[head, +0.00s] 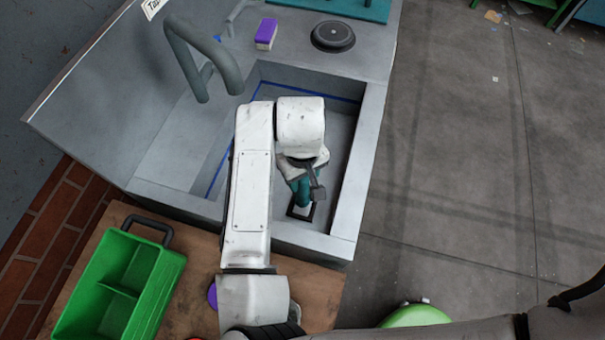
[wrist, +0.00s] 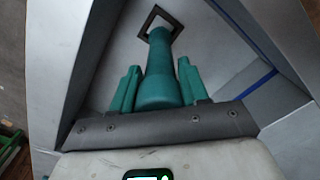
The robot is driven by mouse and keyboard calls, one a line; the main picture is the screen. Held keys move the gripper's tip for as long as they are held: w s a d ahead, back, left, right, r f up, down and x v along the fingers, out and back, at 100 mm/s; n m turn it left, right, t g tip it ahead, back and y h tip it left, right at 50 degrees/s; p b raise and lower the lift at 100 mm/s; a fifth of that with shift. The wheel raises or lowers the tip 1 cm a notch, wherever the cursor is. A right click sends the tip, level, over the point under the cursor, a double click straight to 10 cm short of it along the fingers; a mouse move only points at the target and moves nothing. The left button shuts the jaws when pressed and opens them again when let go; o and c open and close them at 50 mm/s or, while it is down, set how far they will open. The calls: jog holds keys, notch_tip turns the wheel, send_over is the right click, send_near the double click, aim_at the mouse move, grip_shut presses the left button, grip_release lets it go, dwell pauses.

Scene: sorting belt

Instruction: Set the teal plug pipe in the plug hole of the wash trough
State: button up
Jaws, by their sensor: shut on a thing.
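The teal plug pipe (wrist: 160,85) fills the middle of the wrist view, its narrow end pointing away from me. My gripper (wrist: 159,68) has teal fingers on either side of the pipe and is shut on it. In the head view my gripper is low inside the wash trough (head: 345,205), and teal (head: 302,190) shows below my wrist. The plug hole has a dark square rim (wrist: 170,16); it also shows in the head view (head: 291,211). The pipe's far end overlaps the near part of this rim in the wrist view. I cannot tell whether it is inside the hole.
A grey tap (head: 205,65) arches at the trough's left. A purple sponge (head: 266,34) and a round black disc (head: 332,36) lie on the rear ledge. A green divided caddy (head: 118,285) stands on the wooden surface at front left. Trough walls surround my gripper.

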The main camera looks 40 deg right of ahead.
jog(key=shift+f, duration=0.15)
jog(key=shift+f+b, duration=0.6)
jog(key=shift+f, duration=0.45)
jog(key=shift+f+b, duration=0.35)
jog(key=shift+f, duration=0.95)
dwell(0.8)
jog(key=o, duration=1.1)
jog(key=shift+o, duration=0.2)
notch_tip(320, 180, up, 11)
jog(key=shift+f+b, duration=0.1)
jog(key=shift+b, duration=0.35)
